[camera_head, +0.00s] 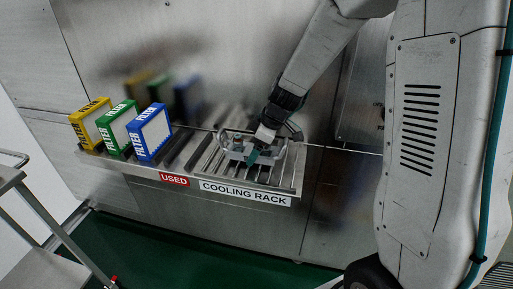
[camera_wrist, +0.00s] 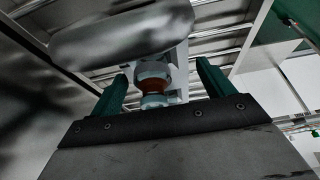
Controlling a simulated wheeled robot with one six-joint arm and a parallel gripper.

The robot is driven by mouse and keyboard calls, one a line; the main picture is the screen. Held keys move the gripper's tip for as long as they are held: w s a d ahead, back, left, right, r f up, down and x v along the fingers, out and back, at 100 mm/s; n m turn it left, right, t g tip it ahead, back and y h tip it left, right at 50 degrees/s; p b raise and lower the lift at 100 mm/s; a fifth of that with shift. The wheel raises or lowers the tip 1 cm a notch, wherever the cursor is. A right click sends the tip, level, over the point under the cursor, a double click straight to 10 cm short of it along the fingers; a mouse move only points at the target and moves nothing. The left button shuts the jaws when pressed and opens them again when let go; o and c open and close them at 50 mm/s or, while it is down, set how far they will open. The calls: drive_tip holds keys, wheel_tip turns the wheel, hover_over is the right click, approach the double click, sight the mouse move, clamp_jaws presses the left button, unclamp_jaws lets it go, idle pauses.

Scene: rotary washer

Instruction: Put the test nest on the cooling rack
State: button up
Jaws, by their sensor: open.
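The test nest (camera_head: 233,152) is a grey metal piece with loop handles. In the head view it sits on the bars of the cooling rack (camera_head: 290,186), toward its back. My gripper (camera_head: 253,156) is right over it and partly hides it. In the wrist view, the two teal fingers of my gripper (camera_wrist: 162,72) stand apart. A grey fitting with a brown ring, seemingly part of the nest (camera_wrist: 154,86), shows between them, with gaps on both sides. A rounded grey bar of the nest crosses above. Contact with the fingers cannot be told.
Yellow (camera_head: 91,125), green (camera_head: 119,129) and blue (camera_head: 150,132) filter boxes stand on the shelf left of the rack, by the red USED label (camera_head: 174,180). A steel wall (camera_head: 230,60) rises close behind. A metal cart (camera_head: 40,215) stands at lower left.

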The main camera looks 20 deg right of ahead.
drive_tip(key=v, duration=1.2)
drive_tip(key=s+r+m+h, duration=0.1)
drive_tip(key=s+r+m, duration=0.1)
drive_tip(key=s, duration=0.7)
drive_tip(key=s+a+r+m+g+h, duration=0.1)
drive_tip(key=s+r+m, duration=0.1)
drive_tip(key=s+m, duration=0.3)
drive_tip(key=s+r+m+h, duration=0.1)
drive_tip(key=s+r+m, duration=0.1)
drive_tip(key=s, duration=1.1)
drive_tip(key=shift+s+a+m+g+h, duration=0.2)
drive_tip(key=shift+s+m+g+h, duration=0.15)
drive_tip(key=shift+m, duration=0.55)
